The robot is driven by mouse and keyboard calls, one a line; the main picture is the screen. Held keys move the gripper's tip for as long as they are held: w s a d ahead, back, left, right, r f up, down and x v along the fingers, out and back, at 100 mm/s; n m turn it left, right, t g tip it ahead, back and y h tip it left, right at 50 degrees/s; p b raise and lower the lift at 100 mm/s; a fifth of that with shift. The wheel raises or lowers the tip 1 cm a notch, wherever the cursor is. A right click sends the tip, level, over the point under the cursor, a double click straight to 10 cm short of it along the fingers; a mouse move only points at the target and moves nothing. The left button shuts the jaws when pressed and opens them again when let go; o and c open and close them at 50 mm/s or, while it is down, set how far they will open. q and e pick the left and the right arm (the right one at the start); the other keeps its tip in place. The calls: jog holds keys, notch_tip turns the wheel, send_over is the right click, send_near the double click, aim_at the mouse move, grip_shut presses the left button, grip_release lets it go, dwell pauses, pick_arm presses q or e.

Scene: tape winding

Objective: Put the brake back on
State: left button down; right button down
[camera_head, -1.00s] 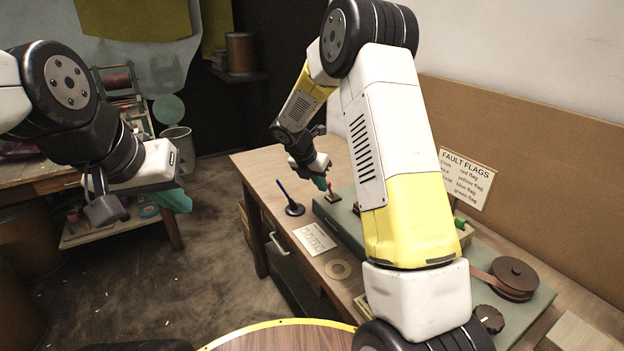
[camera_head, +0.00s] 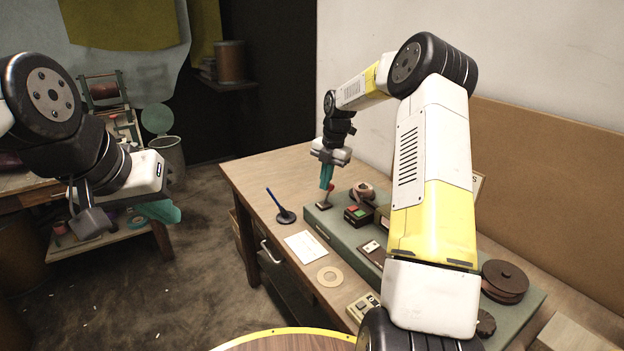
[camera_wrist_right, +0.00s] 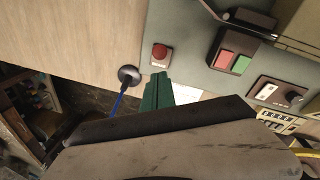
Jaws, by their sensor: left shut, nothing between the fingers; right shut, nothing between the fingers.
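The brake looks to be the small red-knobbed lever (camera_head: 325,199) on a plate at the near left corner of the green machine base (camera_head: 318,220). In the right wrist view its red knob (camera_wrist_right: 160,52) shows from above, on a pale plate. My right gripper (camera_head: 326,186) is shut and empty, its teal fingers pointing down right by the knob. In the right wrist view the fingers (camera_wrist_right: 157,85) lie just below the knob in the picture; contact cannot be told. My left gripper (camera_head: 165,212) is shut and empty, far left over the floor.
A red-and-green button box (camera_head: 358,215) and a brown reel (camera_head: 505,281) sit on the base. My right arm hides part of the machine.

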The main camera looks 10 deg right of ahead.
jog(key=shift+d, duration=0.1)
jog(key=shift+r, duration=0.75)
notch_tip(320, 180, up, 8)
jog(key=d, duration=0.1)
jog(key=shift+s+f, duration=0.15)
jog(key=shift+s, duration=0.1)
